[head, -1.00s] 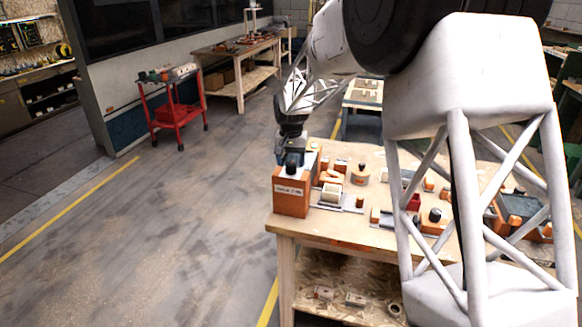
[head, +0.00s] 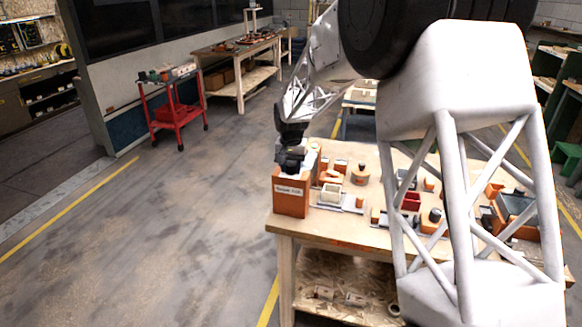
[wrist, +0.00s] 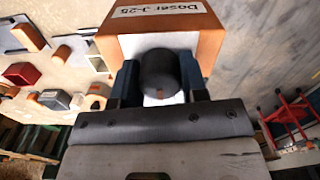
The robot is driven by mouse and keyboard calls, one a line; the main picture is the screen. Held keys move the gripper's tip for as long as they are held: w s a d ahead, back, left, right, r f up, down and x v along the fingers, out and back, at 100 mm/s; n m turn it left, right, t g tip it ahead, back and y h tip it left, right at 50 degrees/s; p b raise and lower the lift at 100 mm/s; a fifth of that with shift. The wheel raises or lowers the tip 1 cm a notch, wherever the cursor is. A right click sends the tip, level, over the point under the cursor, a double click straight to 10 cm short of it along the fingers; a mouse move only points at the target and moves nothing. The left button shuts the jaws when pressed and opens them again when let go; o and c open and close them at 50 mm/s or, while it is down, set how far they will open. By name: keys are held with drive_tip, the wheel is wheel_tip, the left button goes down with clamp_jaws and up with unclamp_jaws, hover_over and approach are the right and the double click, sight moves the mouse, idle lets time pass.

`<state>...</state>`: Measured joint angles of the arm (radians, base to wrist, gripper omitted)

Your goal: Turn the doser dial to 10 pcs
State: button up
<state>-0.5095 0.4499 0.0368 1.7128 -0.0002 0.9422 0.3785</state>
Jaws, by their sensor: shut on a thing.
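The doser (head: 291,196) is an orange box with a white label on its front, at the near left corner of the wooden table. In the wrist view its orange body (wrist: 205,20) and the label "Doser J-25" show upside down. The dark round dial (wrist: 158,72) sits on the doser's pale top plate. My gripper (wrist: 158,85) is above the doser, its two blue fingers on either side of the dial and shut on it. In the head view my gripper (head: 290,160) hides the dial. The dial's scale marks and setting cannot be read.
On the table (head: 340,236), a white open box (head: 331,193), a red bin (head: 411,201) and several small orange and dark parts stand right of the doser. A red cart (head: 177,115) stands on the floor at the back left. The floor left of the table is clear.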

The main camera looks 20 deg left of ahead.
sight(291, 164)
drive_tip(key=shift+n, duration=0.5)
drive_tip(key=n, duration=1.1)
drive_tip(key=shift+r, duration=0.1)
idle(0.4)
drive_tip(key=o, duration=0.9)
drive_tip(key=shift+r, duration=3.85)
